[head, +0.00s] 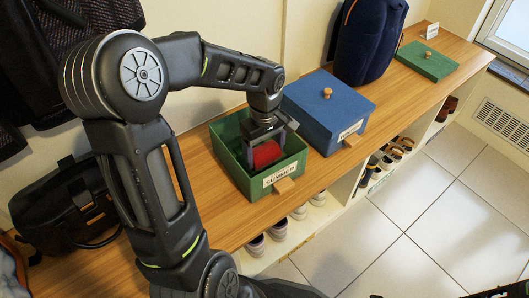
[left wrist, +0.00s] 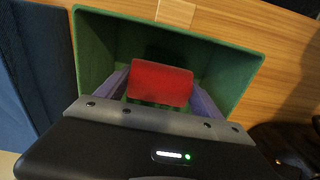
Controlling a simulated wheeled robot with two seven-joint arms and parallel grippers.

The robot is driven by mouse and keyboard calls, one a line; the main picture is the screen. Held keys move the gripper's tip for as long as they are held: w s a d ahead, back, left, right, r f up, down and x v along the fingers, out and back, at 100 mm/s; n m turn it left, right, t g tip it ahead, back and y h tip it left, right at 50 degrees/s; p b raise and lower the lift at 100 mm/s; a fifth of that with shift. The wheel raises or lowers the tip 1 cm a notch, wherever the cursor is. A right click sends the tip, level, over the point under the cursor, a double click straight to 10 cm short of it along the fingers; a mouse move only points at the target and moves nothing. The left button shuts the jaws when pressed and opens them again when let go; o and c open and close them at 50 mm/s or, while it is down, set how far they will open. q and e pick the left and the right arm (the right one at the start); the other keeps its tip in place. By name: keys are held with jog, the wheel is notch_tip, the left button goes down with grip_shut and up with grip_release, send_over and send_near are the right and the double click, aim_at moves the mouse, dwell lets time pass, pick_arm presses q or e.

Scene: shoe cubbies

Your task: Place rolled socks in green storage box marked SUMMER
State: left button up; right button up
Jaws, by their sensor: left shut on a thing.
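The open green storage box (head: 292,168) marked SUMMER stands on the wooden bench top, its label and wooden tab facing the front. My left gripper (head: 264,152) reaches down into the box and is shut on the red rolled socks (head: 266,155). In the left wrist view, the red roll (left wrist: 161,82) sits between the two fingers, inside the outline of the green box walls (left wrist: 100,45). I cannot tell whether the roll touches the box floor.
A blue lidded box (head: 325,105) stands just right of the green box. A green lid (head: 428,62) lies at the bench's far end. A dark blue bag (head: 368,40) stands behind, and a black bag (head: 65,210) is at left. Shoes (head: 278,228) fill the cubbies below.

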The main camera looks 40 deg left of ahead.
aim_at(264, 148)
pick_arm(q)
jog(key=shift+f+b, duration=0.45)
jog(key=shift+f, duration=0.15)
jog(key=o, duration=1.3)
jog(key=shift+o, duration=0.2)
jog(key=shift+r+p, duration=0.5)
jog(key=shift+r, duration=0.15)
notch_tip(264, 148, up, 12)
jog(key=p, duration=0.4)
